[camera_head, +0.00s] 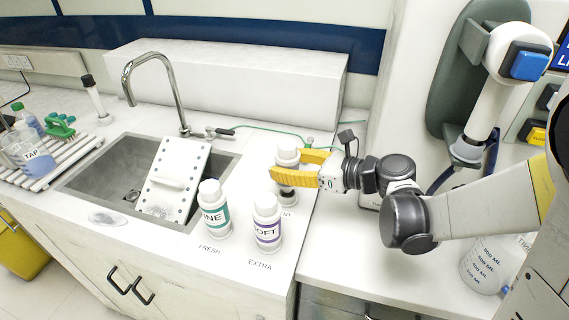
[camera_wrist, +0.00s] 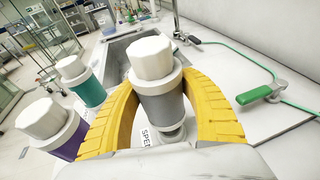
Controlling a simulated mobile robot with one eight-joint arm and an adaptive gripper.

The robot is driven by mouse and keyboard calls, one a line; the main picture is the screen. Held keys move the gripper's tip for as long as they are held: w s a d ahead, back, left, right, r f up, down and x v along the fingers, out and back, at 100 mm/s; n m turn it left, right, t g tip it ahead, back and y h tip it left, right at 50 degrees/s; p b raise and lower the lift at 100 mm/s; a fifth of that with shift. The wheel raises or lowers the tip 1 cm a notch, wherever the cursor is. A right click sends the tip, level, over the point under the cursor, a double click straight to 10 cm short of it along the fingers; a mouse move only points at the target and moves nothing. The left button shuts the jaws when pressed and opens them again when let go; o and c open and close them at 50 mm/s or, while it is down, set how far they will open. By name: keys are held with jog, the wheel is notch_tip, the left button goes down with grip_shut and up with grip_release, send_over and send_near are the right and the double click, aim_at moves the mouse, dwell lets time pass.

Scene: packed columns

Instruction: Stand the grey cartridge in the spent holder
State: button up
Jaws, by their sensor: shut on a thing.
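The grey cartridge (camera_wrist: 162,100) has a white cap and white collar and stands roughly upright between the yellow fingers of my gripper (camera_wrist: 160,112). In the head view its white cap (camera_head: 287,153) shows above my gripper (camera_head: 297,169), which is shut on it. Its lower part is mostly hidden by the fingers in that view. The spent holder (camera_wrist: 174,136) appears as a pale round piece just below the cartridge, by a partly covered "SPE" label. I cannot tell whether the cartridge's base is seated in it or just above.
A teal-banded cartridge (camera_head: 214,209) stands by the FRESH label and a purple-banded one (camera_head: 267,222) by the EXTRA label, both close to my gripper. The sink (camera_head: 95,172) with a tall tap (camera_head: 170,95) lies left. A green hose (camera_wrist: 230,45) runs behind.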

jog(key=shift+f+b, duration=1.25)
jog(key=shift+f, duration=0.2)
jog(key=o, duration=1.5)
jog(key=shift+c, duration=0.2)
jog(key=shift+d, duration=0.15)
jog(key=v, duration=1.1)
jog(key=shift+s+d+r, duration=0.2)
jog(key=shift+d, duration=0.1)
